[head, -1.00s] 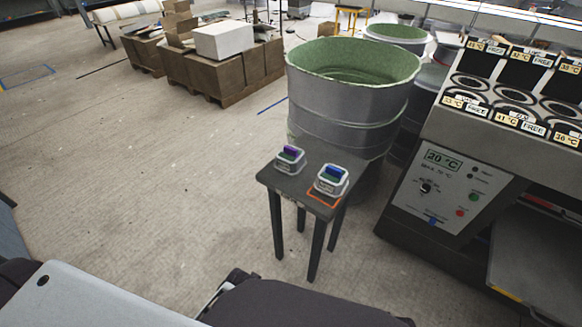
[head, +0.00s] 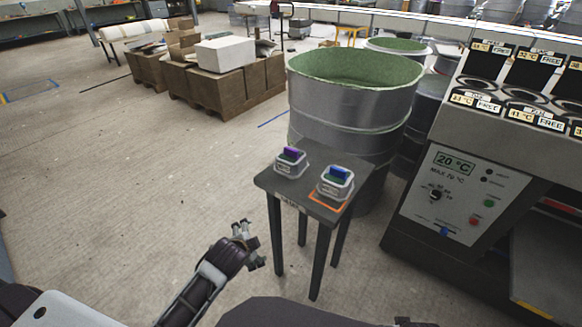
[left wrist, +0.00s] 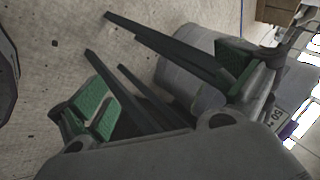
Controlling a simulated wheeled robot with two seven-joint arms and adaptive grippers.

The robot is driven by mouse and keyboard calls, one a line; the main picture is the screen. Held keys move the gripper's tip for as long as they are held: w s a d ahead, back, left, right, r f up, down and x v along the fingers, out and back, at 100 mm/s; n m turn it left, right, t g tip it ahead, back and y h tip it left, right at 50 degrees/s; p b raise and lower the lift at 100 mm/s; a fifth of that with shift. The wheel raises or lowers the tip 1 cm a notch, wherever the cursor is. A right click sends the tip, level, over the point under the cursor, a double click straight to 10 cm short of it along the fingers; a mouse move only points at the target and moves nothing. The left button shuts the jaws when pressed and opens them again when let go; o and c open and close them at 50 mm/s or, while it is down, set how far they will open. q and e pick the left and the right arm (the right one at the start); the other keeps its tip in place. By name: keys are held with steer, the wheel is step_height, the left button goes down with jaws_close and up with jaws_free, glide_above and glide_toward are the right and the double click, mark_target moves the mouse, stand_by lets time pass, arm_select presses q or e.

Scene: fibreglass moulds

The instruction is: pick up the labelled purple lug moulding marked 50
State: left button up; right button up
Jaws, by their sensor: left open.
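The purple lug moulding (head: 291,154) sits in a small pale holder (head: 292,167) on the left part of a small dark table (head: 277,187). In the left wrist view, a white label reading 50 (left wrist: 279,114) and a purple patch (left wrist: 288,131) show at the right edge, partly hidden behind a finger. My left gripper (head: 241,228) is open and empty, left of the table and below its top, apart from the moulding. Its green-padded fingers (left wrist: 165,85) are spread in the left wrist view. My right gripper is not in view.
A blue moulding (head: 338,173) in a similar holder stands on the table's right part, by an orange outline. A large grey drum (head: 350,112) stands close behind the table. A heated console (head: 455,190) is at right.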

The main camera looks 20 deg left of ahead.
arm_select(q)
steer(key=w+a+r+m+t, duration=0.1)
steer(key=w+r+m+t, duration=0.2)
steer(key=w+r+m, duration=0.25)
steer(key=m+t+h+b, duration=0.1)
steer(key=m+t+h, duration=0.5)
steer(key=m, duration=1.7)
glide_toward(290, 152)
steer(key=s, duration=0.3)
steer(key=shift+a+f, duration=0.15)
steer(key=shift+a, duration=0.35)
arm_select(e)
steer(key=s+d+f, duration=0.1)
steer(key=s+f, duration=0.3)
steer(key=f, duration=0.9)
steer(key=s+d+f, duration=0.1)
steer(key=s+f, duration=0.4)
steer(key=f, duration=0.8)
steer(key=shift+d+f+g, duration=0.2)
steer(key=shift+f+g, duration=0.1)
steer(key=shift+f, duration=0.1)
arm_select(q)
steer(key=shift+w, duration=0.15)
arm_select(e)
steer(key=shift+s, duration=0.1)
arm_select(q)
steer(key=shift+x, duration=3.55)
steer(key=shift+w+d, duration=0.2)
steer(key=shift+w, duration=0.4)
steer(key=shift+w, duration=0.1)
